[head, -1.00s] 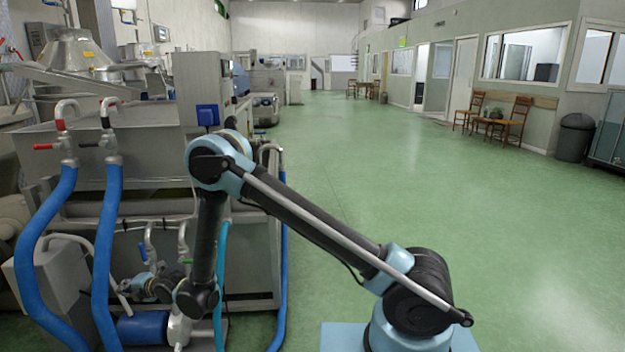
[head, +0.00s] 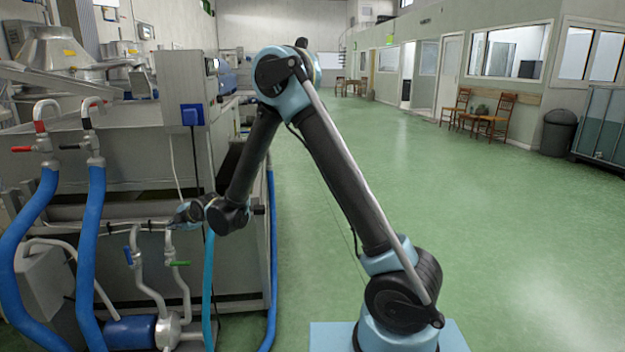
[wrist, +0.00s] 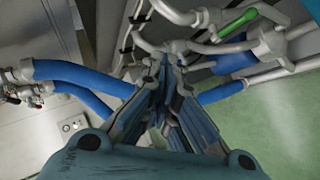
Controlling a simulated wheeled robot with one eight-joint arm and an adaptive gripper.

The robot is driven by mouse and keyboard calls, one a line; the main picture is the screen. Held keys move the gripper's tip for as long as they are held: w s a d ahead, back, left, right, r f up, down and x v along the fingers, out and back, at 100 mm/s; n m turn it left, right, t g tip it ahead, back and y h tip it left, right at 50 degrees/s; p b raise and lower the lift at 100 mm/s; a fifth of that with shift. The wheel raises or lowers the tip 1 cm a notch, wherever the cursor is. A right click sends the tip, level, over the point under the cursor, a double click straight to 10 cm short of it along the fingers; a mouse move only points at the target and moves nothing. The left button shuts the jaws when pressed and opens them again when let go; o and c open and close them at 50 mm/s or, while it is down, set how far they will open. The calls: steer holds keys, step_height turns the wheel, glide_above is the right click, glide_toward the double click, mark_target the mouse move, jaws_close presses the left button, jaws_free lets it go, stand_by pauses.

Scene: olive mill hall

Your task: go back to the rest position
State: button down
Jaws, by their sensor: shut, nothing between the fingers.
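My gripper (head: 180,217) is at the end of my folded arm, in front of the steel machine at the left of the head view. It is small and partly hidden by my own wrist there. In the wrist view my gripper (wrist: 163,66) points down past the machine's pipework, its fingers together and nothing held. The elbow of my arm stands high over the base, with the forearm slanting down to the left.
Steel machine (head: 125,170) with blue hoses (head: 92,240), a pump (head: 168,330) and valves is close on the left. The green floor (head: 390,200) is clear in the middle and right. Chairs (head: 493,118) and a grey bin (head: 558,132) stand along the right wall.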

steer(key=w+d+r+m+h, duration=0.1)
steer(key=w+d+r+m, duration=0.2)
steer(key=d, duration=0.7)
steer(key=w+d+r+m+h, duration=0.1)
steer(key=d+r+m+h, duration=0.2)
steer(key=d, duration=0.7)
steer(key=w+d+r+m, duration=0.25)
steer(key=d+r, duration=0.25)
steer(key=d, duration=0.4)
steer(key=s+d+r+m+h, duration=0.1)
steer(key=s+d+m+h, duration=0.2)
steer(key=d, duration=0.7)
steer(key=s+d+r+m, duration=0.1)
steer(key=s+d+m, duration=0.35)
steer(key=d, duration=0.65)
steer(key=s+d+f+m+g+h, duration=0.1)
steer(key=s+d+f+m, duration=0.1)
steer(key=s+d, duration=0.4)
steer(key=s+d+f+m+g+h, duration=0.1)
steer(key=s+d+f+m, duration=0.2)
steer(key=s, duration=0.7)
steer(key=s+d+f+m+g, duration=0.2)
steer(key=s+d+m, duration=0.3)
steer(key=s+d, duration=0.4)
steer(key=shift+d+f+h, duration=0.25)
steer(key=shift+d+h, duration=0.15)
steer(key=shift+d, duration=0.15)
steer(key=shift+w, duration=0.15)
